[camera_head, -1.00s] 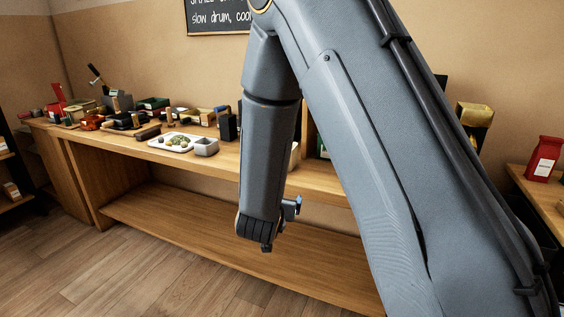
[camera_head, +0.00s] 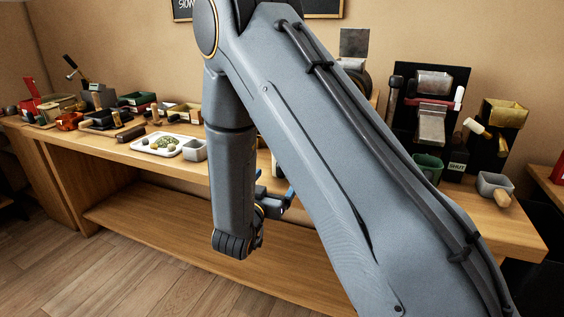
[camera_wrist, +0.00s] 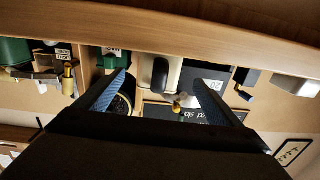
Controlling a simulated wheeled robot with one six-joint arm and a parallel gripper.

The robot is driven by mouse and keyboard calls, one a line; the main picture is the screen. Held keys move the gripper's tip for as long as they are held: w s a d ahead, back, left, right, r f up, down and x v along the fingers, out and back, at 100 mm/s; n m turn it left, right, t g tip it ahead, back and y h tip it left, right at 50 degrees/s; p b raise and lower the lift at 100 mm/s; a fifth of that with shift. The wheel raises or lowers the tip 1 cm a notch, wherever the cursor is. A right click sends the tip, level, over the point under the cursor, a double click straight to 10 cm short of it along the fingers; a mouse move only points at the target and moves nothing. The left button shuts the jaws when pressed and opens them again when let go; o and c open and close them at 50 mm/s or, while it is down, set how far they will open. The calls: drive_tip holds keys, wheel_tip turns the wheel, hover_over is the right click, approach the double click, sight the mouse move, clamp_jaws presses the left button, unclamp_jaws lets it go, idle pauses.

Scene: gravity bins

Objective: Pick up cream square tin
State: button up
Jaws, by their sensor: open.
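I cannot clearly pick out a cream square tin. In the head view a sliver of a pale cream thing (camera_head: 276,165) shows on the counter between my arm links, mostly hidden. In the wrist view, which looks upside down, a pale cream block-like thing (camera_wrist: 172,73) with a dark handle-like part beside it lies between the fingers; I cannot tell whether it is the tin. My gripper (camera_head: 276,192) hangs in front of the counter, its blue fingers apart. The wrist view shows both fingers (camera_wrist: 160,84) spread, with nothing held.
The wooden counter (camera_head: 104,156) runs along the wall above an empty lower shelf (camera_head: 150,218). A white tray (camera_head: 154,153) and a grey square bin (camera_head: 194,151) stand left of my arm. Dark-backed dispensers (camera_head: 431,103) and a grey scoop bin (camera_head: 494,187) stand right. The floor in front is clear.

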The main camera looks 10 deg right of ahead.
drive_tip(key=p+x, duration=0.1)
drive_tip(key=x, duration=0.6)
drive_tip(key=shift+w+d, duration=0.15)
drive_tip(key=shift+w, duration=0.05)
drive_tip(key=shift+c, duration=0.4)
drive_tip(key=c, duration=1.5)
